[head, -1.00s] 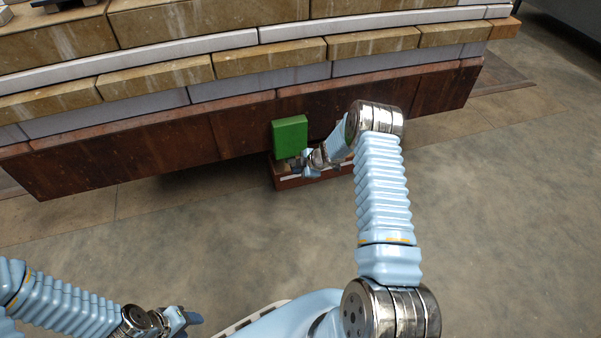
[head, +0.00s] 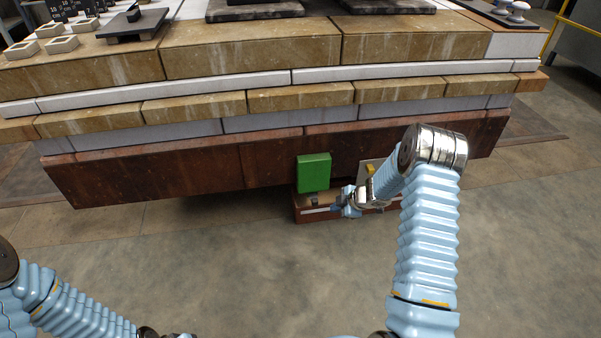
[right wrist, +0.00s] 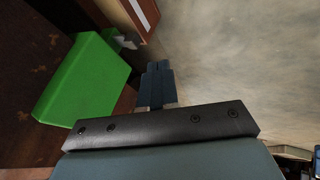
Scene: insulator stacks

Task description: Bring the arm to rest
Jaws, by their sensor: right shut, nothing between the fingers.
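My right arm (head: 428,235) reaches forward from the lower right, bent at a metal joint. My right gripper (head: 346,203) is low in front of the bench's dark red-brown base, just right of and below a green block (head: 314,172). In the right wrist view its fingers (right wrist: 156,84) are together with nothing between them, and the green block (right wrist: 85,85) is to their left, apart from them. My left arm (head: 75,312) lies at the lower left. Its gripper end is cut off by the bottom edge, so its fingers are hidden.
The stepped stone bench (head: 240,160) spans the picture; trays and small parts stand on top. A low reddish box (head: 308,214) with a pale strip is below the green block, close to my right gripper. Open floor (head: 250,270) lies in front and right.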

